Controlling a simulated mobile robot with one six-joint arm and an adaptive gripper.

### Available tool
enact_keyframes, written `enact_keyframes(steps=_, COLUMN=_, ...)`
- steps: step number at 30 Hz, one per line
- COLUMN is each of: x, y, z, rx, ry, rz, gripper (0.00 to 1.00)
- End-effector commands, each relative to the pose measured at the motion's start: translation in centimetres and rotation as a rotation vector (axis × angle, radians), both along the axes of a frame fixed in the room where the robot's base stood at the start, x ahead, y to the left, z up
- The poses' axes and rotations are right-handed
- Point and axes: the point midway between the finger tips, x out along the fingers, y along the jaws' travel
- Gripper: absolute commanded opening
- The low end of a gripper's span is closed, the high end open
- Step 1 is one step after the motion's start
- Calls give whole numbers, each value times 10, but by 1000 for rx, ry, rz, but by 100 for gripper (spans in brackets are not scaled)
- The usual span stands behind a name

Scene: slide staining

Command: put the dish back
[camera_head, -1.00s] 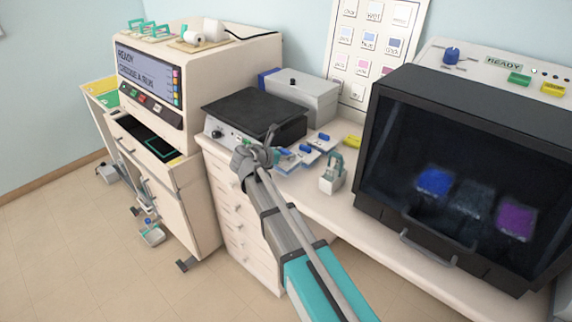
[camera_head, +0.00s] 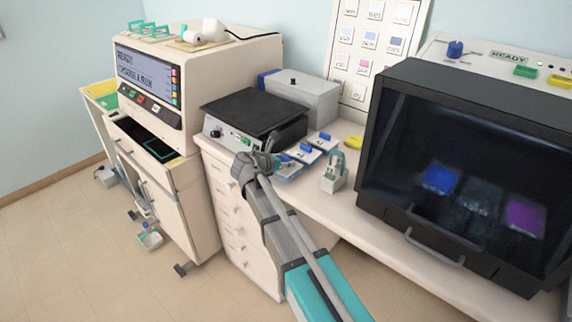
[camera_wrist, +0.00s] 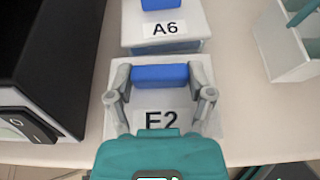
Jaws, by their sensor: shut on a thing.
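A pale dish labelled E2 (camera_wrist: 162,118) with a blue block handle (camera_wrist: 160,76) fills the middle of the wrist view. My gripper (camera_wrist: 161,84) has one finger at each end of that handle and is shut on it. My own teal gripper body hides the near part of the dish. In the head view my gripper (camera_head: 268,162) is at the front edge of the counter, beside the dishes. A second dish labelled A6 (camera_wrist: 165,30), also with a blue handle, lies just beyond the E2 dish in the wrist view.
A black-topped device (camera_head: 254,112) stands left of the dishes. A small pale holder (camera_head: 334,178) stands to their right, before a large dark-windowed cabinet (camera_head: 465,170). A yellow-handled item (camera_head: 352,143) lies behind. The counter is narrow there.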

Motion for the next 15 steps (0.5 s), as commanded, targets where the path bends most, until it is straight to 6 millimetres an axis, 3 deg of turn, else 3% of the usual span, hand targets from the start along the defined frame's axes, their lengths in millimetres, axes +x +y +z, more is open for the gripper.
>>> enact_keyframes(steps=13, x=0, y=0, z=-4, rx=-1, ry=-1, rz=0, gripper=9)
enact_keyframes(steps=14, x=0, y=0, z=-4, rx=0, ry=0, rz=0, gripper=70)
enact_keyframes(steps=15, x=0, y=0, z=-3, rx=0, ry=0, rz=0, gripper=77)
